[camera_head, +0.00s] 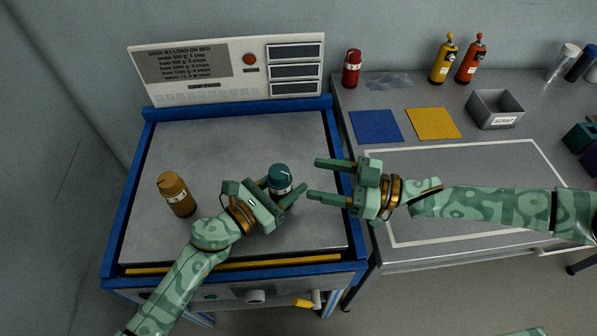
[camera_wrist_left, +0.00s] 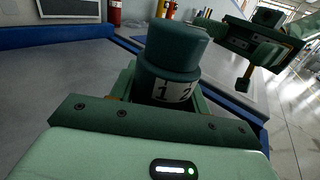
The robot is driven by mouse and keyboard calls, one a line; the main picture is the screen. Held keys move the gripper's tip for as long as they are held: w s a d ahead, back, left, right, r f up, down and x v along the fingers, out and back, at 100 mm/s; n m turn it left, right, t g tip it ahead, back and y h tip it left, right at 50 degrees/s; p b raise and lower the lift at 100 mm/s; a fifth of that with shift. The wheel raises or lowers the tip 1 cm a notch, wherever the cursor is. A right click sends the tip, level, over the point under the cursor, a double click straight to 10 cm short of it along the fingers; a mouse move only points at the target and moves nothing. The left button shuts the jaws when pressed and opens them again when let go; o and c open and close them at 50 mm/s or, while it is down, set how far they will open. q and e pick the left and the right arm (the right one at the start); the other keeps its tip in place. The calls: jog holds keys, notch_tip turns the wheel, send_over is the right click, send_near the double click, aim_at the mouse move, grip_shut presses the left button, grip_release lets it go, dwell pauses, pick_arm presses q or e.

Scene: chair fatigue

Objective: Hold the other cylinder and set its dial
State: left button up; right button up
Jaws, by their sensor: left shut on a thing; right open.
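A teal cylinder (camera_head: 280,177) stands upright on the grey platform with the blue frame. My left gripper (camera_head: 287,195) is shut on it. In the left wrist view the teal cylinder (camera_wrist_left: 174,62) shows a wide cap above a white band with the digits 1 and 2. My right gripper (camera_head: 325,179) is open and empty just right of the teal cylinder, its fingers pointing left; it also shows in the left wrist view (camera_wrist_left: 243,75). A brown-orange cylinder (camera_head: 177,194) with a pale band stands on the left of the platform.
The platform (camera_head: 225,140) is otherwise clear, with a sign panel (camera_head: 225,65) behind. On the right bench are a red cylinder (camera_head: 351,68), blue and yellow mats (camera_head: 376,126) (camera_head: 433,123), a grey scrap bin (camera_head: 494,109) and yellow and red bottles (camera_head: 443,62) (camera_head: 470,61).

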dwell(0.3)
pick_arm(q)
jog(key=o, duration=1.3)
